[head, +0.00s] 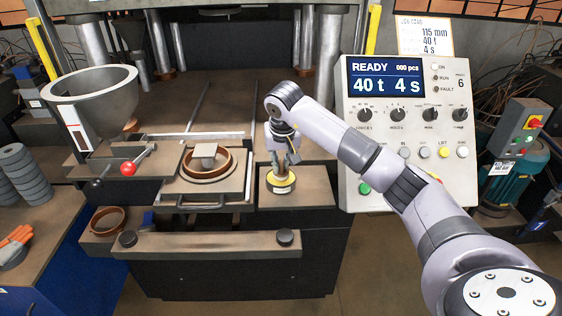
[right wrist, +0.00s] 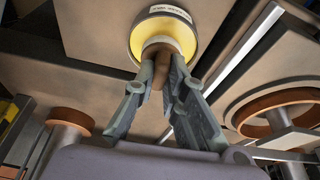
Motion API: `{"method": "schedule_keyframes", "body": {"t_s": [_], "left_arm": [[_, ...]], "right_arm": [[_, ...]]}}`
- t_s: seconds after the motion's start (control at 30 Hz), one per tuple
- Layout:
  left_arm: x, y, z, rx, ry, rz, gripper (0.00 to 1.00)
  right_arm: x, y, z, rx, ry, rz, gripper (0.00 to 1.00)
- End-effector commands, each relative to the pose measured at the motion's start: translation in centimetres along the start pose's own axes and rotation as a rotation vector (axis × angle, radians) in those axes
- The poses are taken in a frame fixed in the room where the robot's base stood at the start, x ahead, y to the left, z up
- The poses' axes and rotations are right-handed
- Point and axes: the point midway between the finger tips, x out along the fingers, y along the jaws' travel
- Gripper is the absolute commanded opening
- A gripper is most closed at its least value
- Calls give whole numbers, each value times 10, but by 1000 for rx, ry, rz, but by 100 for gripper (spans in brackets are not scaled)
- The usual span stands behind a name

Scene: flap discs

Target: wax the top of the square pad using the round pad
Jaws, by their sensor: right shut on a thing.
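My right gripper (head: 285,160) points down over the small side ledge and is shut on the brown handle of the round pad. In the right wrist view, the fingers (right wrist: 163,85) close around that handle, and the tan round pad (right wrist: 158,47) is at its end. The pad is over a round dark tin (head: 280,185) with a yellow inside, also in the right wrist view (right wrist: 183,35); I cannot tell whether it touches the yellow. The grey square pad (head: 204,150) stands inside a brown ring on the press plate, left of the gripper. My left gripper is out of view.
The brown ring (head: 185,166) surrounds the square pad. A grey hopper (head: 95,98) and a red-knobbed lever (head: 128,168) are to the left. The control panel (head: 408,130) stands close on the right, behind my arm. Another ring (head: 108,221) lies lower left.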

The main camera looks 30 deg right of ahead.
Motion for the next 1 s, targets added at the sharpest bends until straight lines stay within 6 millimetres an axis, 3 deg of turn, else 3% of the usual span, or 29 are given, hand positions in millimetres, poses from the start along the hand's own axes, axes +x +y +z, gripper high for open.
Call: {"method": "schedule_keyframes", "body": {"t_s": [1.0], "left_arm": [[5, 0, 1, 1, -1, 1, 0]], "right_arm": [[8, 0, 2, 0, 0, 1, 0]]}}
